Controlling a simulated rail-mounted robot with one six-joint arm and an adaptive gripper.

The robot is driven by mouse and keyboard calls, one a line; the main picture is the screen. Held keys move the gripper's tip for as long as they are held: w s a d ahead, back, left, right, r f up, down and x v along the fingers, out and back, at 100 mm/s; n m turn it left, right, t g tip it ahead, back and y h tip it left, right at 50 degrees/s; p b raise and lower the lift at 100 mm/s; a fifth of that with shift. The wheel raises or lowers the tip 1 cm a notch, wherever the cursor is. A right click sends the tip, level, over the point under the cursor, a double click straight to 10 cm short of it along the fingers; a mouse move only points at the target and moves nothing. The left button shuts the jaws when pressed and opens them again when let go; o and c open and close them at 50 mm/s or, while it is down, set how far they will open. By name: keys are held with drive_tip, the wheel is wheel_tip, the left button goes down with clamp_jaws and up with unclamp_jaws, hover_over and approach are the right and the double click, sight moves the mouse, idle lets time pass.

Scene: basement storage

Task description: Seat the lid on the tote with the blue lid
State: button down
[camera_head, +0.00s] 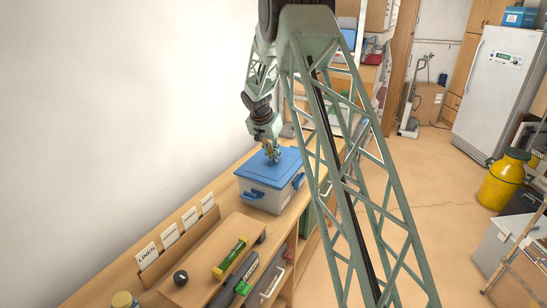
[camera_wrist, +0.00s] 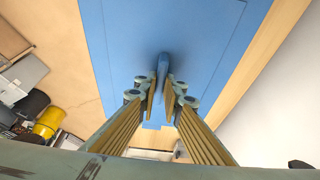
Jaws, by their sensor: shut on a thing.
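The blue lid (camera_head: 256,173) lies flat over the pale grey tote (camera_head: 284,200) on the wooden counter in the head view. Blue latches show at the tote's near side and right side. My gripper (camera_head: 272,157) comes down from above onto the middle of the lid. In the wrist view the fingers (camera_wrist: 163,92) are shut on the raised blue handle of the lid (camera_wrist: 205,45). I cannot tell whether the lid's rim touches the tote all round; the far edge is partly hidden.
Label cards (camera_head: 171,235) stand in a wooden holder along the wall. A wooden board (camera_head: 205,258) with a green and yellow level (camera_head: 231,257) lies nearer on the counter. A yellow can (camera_head: 504,180) and a white fridge (camera_head: 499,90) stand to the right. The floor between is open.

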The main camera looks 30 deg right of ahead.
drive_tip(key=shift+f+b, duration=0.6)
drive_tip(key=shift+b, duration=0.5)
idle(1.4)
idle(0.4)
drive_tip(key=c, duration=2.7)
unclamp_jaws()
drive_tip(key=shift+r, duration=0.2)
drive_tip(key=shift+r+p, duration=0.85)
drive_tip(key=shift+r, duration=2.45)
